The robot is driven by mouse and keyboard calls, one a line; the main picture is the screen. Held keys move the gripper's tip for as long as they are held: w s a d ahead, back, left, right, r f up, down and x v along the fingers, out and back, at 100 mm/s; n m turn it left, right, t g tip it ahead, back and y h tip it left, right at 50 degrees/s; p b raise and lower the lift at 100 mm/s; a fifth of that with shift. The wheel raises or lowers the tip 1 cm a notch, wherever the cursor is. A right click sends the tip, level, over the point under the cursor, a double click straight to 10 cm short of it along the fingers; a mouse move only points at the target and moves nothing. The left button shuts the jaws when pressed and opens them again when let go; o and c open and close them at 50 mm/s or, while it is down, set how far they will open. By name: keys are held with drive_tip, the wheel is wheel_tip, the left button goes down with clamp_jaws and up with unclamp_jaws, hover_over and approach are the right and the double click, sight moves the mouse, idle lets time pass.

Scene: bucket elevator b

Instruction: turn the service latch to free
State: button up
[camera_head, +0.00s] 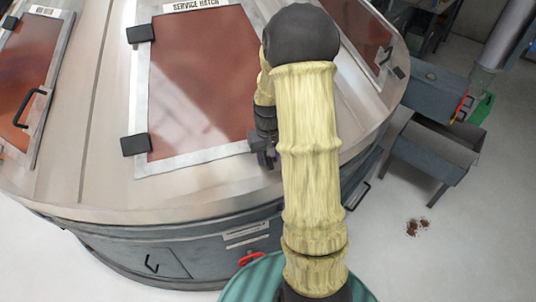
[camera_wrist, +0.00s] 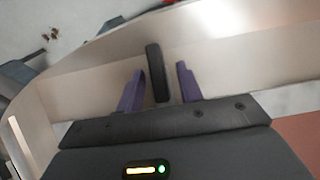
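The service hatch (camera_head: 200,80) is a reddish-brown panel in a pale metal frame, with its label (camera_head: 196,5) above. In the wrist view, a dark upright bar (camera_wrist: 157,75), which looks like the latch handle, stands between the two purple fingers of my gripper (camera_wrist: 161,70). The fingers are apart, with a gap on each side of the bar, so the gripper is open around it. In the head view my gripper (camera_head: 265,157) is at the hatch's lower right edge, mostly hidden by my arm. The latch cannot be made out there.
The hatch is on a large round metal housing (camera_head: 85,130). Two dark hinge blocks (camera_head: 136,144) sit on the hatch's left edge. Another panel with a black handle (camera_head: 30,106) is at far left. A grey bin (camera_head: 435,150) stands at right on open floor.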

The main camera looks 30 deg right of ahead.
clamp_jaws()
